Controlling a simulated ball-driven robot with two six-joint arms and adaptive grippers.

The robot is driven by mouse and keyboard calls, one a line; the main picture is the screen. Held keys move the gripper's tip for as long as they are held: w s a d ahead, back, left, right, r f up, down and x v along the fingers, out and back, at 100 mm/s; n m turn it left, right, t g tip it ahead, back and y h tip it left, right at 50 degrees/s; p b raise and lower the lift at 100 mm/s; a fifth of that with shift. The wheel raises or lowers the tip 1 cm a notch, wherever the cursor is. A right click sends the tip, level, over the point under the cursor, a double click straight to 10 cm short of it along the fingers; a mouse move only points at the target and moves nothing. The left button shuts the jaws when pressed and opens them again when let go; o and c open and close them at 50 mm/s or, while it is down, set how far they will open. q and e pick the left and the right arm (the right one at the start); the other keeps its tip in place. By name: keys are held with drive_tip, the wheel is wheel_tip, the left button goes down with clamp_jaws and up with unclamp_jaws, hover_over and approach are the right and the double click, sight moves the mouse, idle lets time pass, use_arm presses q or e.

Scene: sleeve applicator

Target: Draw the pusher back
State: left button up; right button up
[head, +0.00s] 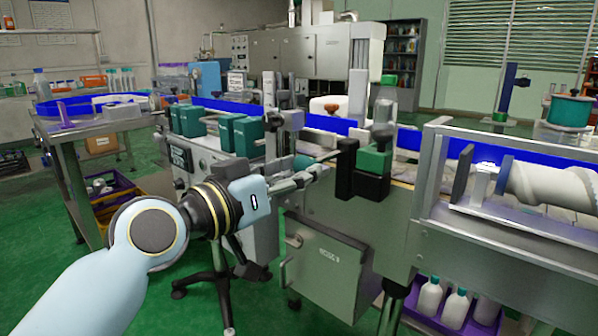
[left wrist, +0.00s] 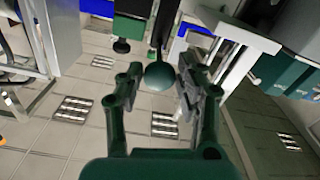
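The pusher has a dark green ball knob (head: 303,163) on a thin dark rod (head: 328,157). The rod runs to a black and green block (head: 372,172) at the conveyor's front edge. My left gripper (head: 300,180) reaches from the left to the knob, its fingers partly over it in the head view. In the left wrist view my left gripper (left wrist: 161,76) is open. The knob (left wrist: 160,76) sits between its fingertips, with a narrow gap on each side. Depth contact cannot be told. My right gripper is out of view.
A metal-framed conveyor section (head: 500,225) with a white screw (head: 550,185) stands at the right. Several green boxes (head: 240,135) stand on the machine behind my left gripper. A grey cabinet (head: 325,270) is below. Green floor (head: 180,315) is open at the front.

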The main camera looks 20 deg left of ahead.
use_arm(q)
drive_tip(key=shift+o, duration=1.1)
drive_tip(key=shift+s+a, duration=0.1)
drive_tip(key=shift+s, duration=0.05)
drive_tip(key=shift+o, duration=0.6)
drive_tip(key=v, duration=1.2)
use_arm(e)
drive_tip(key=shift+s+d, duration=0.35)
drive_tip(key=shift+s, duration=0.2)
use_arm(q)
drive_tip(key=shift+r, duration=0.1)
